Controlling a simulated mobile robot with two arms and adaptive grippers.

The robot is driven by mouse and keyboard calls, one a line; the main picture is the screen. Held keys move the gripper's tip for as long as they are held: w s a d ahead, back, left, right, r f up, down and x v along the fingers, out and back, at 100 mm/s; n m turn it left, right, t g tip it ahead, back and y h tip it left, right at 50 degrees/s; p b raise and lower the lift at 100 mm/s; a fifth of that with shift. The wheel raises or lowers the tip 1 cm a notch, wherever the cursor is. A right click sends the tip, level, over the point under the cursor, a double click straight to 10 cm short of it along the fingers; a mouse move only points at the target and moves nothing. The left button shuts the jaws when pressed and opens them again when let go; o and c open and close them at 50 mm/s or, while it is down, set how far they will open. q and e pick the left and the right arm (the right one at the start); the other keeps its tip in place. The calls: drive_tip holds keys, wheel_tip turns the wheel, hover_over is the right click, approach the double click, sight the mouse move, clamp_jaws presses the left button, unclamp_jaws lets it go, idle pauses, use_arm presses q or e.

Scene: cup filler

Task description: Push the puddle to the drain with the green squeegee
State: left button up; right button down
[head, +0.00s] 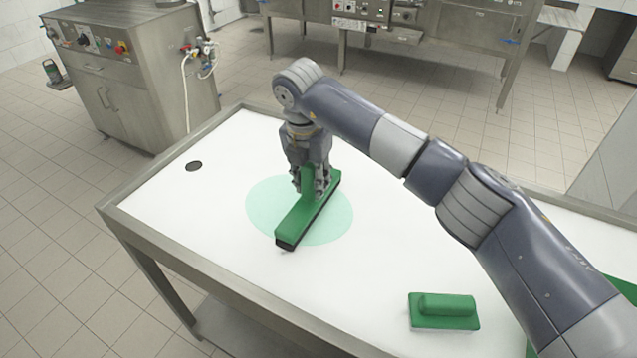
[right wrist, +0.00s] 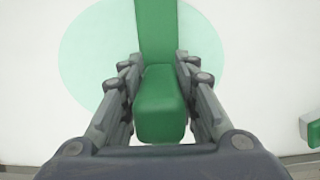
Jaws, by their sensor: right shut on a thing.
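The green squeegee (head: 296,222) is in my right gripper (head: 313,190), which is shut on its handle. Its long head with a dark lower edge lies across the pale green puddle (head: 263,207) on the white table top. Puddle shows on both sides of the head in the head view. The dark round drain (head: 194,166) is at the table's far left, apart from the puddle. In the right wrist view the squeegee handle (right wrist: 162,103) sits between the fingers (right wrist: 162,85), with the puddle (right wrist: 92,60) behind it. My left gripper is not in view.
A green block-shaped tool with a rounded handle (head: 444,308) lies on the near right of the table. The table has a raised metal rim (head: 160,175). A steel cabinet (head: 135,75) stands behind at left. The table between puddle and drain is clear.

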drive_tip(key=shift+w+a+b, duration=0.1)
drive_tip(key=shift+w+a, duration=0.3)
drive_tip(key=shift+a, duration=0.45)
drive_tip(key=shift+w+a+b, duration=0.15)
drive_tip(key=shift+w+a, duration=0.2)
drive_tip(key=shift+a, duration=0.55)
drive_tip(key=shift+w+a+b, duration=0.1)
drive_tip(key=shift+w+a, duration=0.3)
drive_tip(key=shift+a, duration=0.45)
drive_tip(key=shift+w, duration=0.1)
